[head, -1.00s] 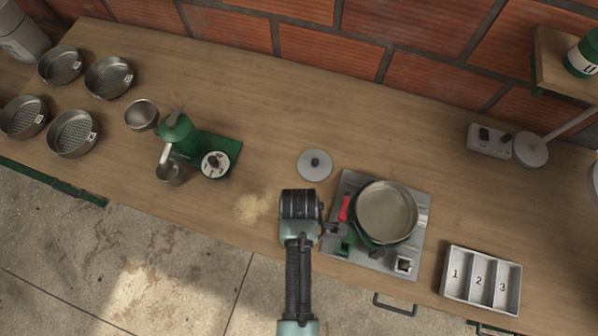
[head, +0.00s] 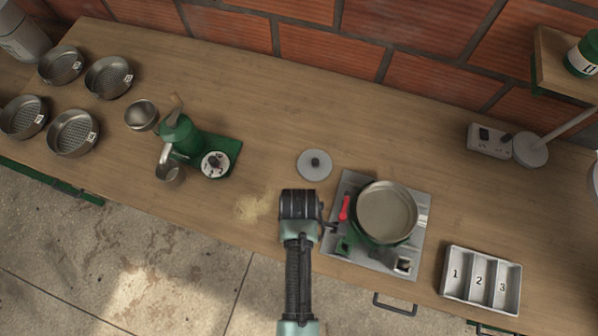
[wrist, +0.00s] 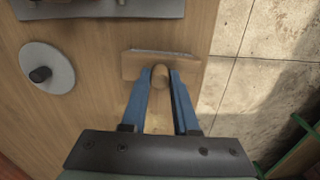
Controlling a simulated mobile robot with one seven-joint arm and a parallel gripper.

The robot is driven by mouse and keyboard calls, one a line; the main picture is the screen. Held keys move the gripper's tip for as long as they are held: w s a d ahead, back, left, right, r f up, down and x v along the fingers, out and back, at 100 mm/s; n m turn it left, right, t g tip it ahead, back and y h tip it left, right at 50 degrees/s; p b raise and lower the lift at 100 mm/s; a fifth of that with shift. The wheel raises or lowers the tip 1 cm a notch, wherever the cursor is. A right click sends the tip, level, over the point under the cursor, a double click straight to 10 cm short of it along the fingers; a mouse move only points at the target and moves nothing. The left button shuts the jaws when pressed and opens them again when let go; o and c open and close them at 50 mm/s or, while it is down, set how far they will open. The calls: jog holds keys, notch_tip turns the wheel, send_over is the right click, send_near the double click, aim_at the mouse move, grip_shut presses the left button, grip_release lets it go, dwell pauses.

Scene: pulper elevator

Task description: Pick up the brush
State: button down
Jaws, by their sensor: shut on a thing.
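The brush (wrist: 160,64) shows in the wrist view as a wide, flat wooden head with a rounded handle end between my fingers. My gripper (wrist: 161,78) has its two blue fingers on either side of that handle and is shut on it. In the head view my gripper (head: 300,204) is over the front part of the wooden counter, left of the burner, and its dark body hides the brush. I cannot tell whether the brush touches the counter.
A pan (head: 387,212) sits on the burner plate (head: 424,222) to the right. A grey lid (head: 314,165) lies behind my gripper. Tan powder (head: 257,206) is on the counter to its left. A green machine (head: 180,137) stands farther left, a numbered tray (head: 483,307) at right.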

notch_tip(320, 180, up, 10)
dwell(0.6)
jog(key=c, duration=1.4)
grip_release()
jog(key=shift+w, duration=0.1)
grip_shut()
